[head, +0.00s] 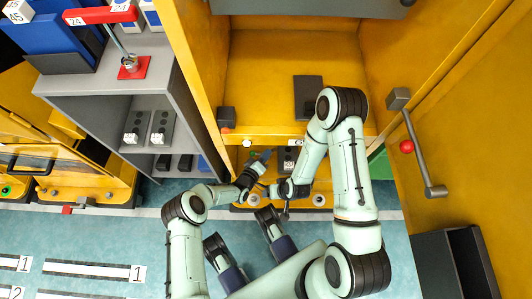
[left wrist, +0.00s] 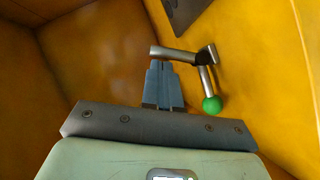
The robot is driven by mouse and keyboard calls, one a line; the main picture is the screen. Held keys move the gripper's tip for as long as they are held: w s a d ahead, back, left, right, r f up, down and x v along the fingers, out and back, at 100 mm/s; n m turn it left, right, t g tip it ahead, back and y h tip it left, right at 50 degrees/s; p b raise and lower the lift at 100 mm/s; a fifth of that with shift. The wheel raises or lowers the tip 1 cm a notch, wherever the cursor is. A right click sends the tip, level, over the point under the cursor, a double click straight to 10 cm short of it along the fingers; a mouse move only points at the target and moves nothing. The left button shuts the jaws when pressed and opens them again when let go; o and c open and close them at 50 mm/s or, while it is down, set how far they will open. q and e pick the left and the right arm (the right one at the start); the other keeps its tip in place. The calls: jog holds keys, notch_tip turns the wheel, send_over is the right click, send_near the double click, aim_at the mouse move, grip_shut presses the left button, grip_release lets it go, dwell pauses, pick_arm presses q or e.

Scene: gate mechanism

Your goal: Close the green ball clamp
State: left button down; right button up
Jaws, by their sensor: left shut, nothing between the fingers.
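The green ball clamp shows in the left wrist view as a silver bar with a dark joint, a short handle and a green ball (left wrist: 212,104) at the handle's lower end. The bar points left and the handle hangs down, to the right of my left gripper (left wrist: 162,64). That gripper is shut and empty, its fingertips just below the bar; I cannot tell if they touch it. In the head view my left gripper (head: 264,156) is at the front of the yellow bay, and the clamp is not clear there. My right gripper (head: 264,190) is close by; its fingers are too small to judge.
Yellow walls (left wrist: 90,60) close in around the clamp. A lever with a red ball (head: 407,147) is on the yellow panel at right. The teal floor (head: 110,230) is open at lower left.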

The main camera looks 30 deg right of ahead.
pick_arm(q)
jog(key=shift+w+d+f, duration=0.1)
jog(key=shift+d, duration=0.15)
pick_arm(e)
jog(key=shift+w+d+r, duration=0.1)
jog(key=shift+w+d, duration=0.15)
jog(key=shift+d, duration=0.05)
